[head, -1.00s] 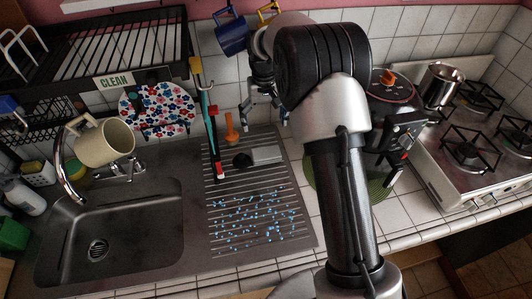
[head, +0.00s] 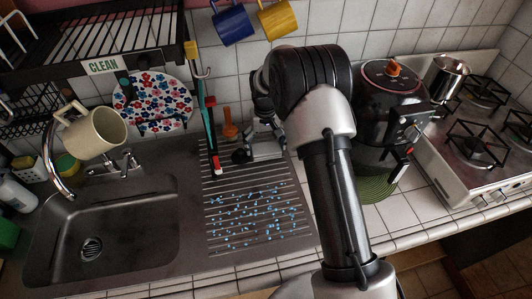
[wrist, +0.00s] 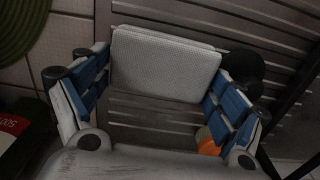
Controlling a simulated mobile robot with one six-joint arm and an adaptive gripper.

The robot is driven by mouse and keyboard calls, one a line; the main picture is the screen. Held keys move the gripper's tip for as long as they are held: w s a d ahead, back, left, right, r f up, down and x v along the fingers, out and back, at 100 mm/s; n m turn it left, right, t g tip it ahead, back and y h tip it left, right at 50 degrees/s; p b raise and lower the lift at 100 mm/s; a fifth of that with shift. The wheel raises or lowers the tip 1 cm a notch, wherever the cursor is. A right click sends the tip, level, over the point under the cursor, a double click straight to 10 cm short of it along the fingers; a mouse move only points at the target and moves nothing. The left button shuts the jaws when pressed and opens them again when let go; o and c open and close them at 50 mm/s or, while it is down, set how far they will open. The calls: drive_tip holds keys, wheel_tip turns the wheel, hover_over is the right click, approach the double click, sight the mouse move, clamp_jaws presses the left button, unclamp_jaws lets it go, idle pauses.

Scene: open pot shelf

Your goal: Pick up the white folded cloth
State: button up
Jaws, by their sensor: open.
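The white folded cloth (wrist: 165,65) lies flat on the ribbed drainboard (head: 222,243). In the wrist view it sits between the blue-padded fingers of my gripper (wrist: 163,78). The jaws are open, with a finger on each side of the cloth; whether either touches it I cannot tell. In the head view my gripper (head: 261,143) is low over the back of the drainboard and partly covers the cloth (head: 266,150).
A black round object (wrist: 243,68) lies close beside the right finger, and an orange item (wrist: 207,142) is near it. The sink (head: 105,225) is at left. The drainboard's front is clear but for blue drops.

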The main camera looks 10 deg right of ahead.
sight(266, 147)
drive_tip(key=shift+c, duration=0.3)
drive_tip(key=c, duration=0.5)
drive_tip(key=shift+c, duration=0.2)
drive_tip(key=shift+s+r+p, duration=0.1)
drive_tip(key=shift+r+p, duration=0.25)
drive_tip(key=shift+r, duration=0.1)
drive_tip(key=r, duration=0.2)
drive_tip(key=r+p, duration=0.1)
drive_tip(key=r, duration=0.1)
drive_tip(key=s+r+p, duration=0.1)
drive_tip(key=r, duration=0.1)
drive_tip(key=shift+r, duration=0.25)
drive_tip(key=s+p, duration=0.1)
drive_tip(key=s, duration=1.7)
drive_tip(key=shift+s+f, duration=0.2)
drive_tip(key=shift+s, duration=0.2)
